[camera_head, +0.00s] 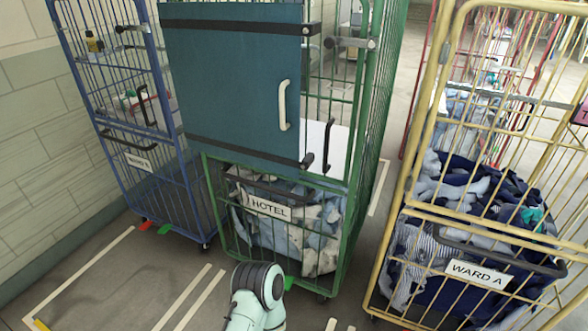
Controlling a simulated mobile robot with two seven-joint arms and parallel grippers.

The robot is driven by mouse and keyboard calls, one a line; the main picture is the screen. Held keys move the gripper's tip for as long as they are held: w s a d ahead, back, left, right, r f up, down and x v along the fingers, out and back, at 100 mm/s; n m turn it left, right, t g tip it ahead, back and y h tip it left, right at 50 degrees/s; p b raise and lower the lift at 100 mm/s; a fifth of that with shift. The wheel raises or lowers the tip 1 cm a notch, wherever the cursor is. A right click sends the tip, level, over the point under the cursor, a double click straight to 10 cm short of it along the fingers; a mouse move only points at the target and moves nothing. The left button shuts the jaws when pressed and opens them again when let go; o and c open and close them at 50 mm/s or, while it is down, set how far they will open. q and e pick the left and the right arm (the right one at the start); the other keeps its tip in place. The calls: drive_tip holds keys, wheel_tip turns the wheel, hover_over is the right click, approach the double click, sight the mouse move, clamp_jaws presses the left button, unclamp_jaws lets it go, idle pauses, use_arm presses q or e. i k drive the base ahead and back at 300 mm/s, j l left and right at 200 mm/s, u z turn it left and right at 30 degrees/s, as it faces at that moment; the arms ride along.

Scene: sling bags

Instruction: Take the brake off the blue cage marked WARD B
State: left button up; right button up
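The blue cage (184,190) stands at the left against the wall. Its small white sign (137,162) is tilted and appears to read WARD B. At the foot of its front are a red pedal (147,225) on the left and a green pedal (165,228) on the right. I cannot tell from their tilt which is pressed down. Neither of my grippers shows. Only a pale arm link of mine with a black ring shows at the bottom middle, well away from the blue cage's pedals.
The green cage (350,180) marked HOTEL, with a teal panel (230,85) and a green pedal (290,283), stands close right of the blue cage. The yellow cage (400,215) marked WARD A holds laundry at the right. Line-marked floor (110,285) before the blue cage is clear.

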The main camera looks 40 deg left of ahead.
sight(164, 227)
drive_tip(key=k+j+u, duration=0.25)
drive_tip(key=j+u, duration=0.2)
drive_tip(key=j, duration=0.15)
drive_tip(key=k+j+u, duration=0.25)
drive_tip(key=j, duration=0.15)
drive_tip(key=j+u, duration=0.25)
drive_tip(key=i+j, duration=0.05)
